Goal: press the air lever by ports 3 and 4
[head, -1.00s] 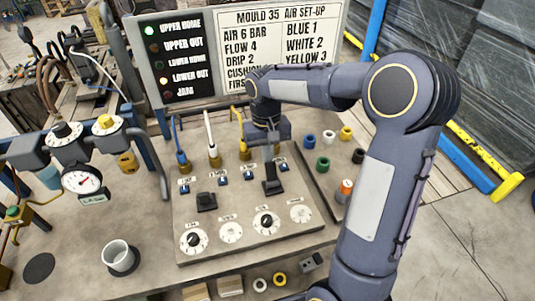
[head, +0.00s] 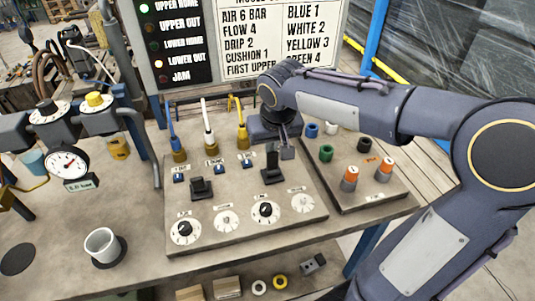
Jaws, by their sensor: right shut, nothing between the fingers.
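The air lever on the right (head: 271,168) is a black paddle standing up on the grey port panel (head: 240,245). A second, lower black lever (head: 201,188) stands to its left. Blue (head: 177,145), white (head: 207,135) and yellow (head: 242,137) hoses rise from ports along the panel's back; the port farthest right is hidden behind my right arm. My right gripper (head: 286,151) is shut and empty, pointing down just right of the right lever's top; I cannot tell whether they touch. My left gripper is not in view.
The sign board (head: 285,45) stands behind, with UPPER HOME and LOWER OUT lamps lit. A side tray (head: 375,195) holds coloured caps and orange-topped parts. A white cup (head: 103,244), a gauge (head: 67,163) and regulator knobs (head: 97,101) are at left. Several dials (head: 265,211) line the panel's front.

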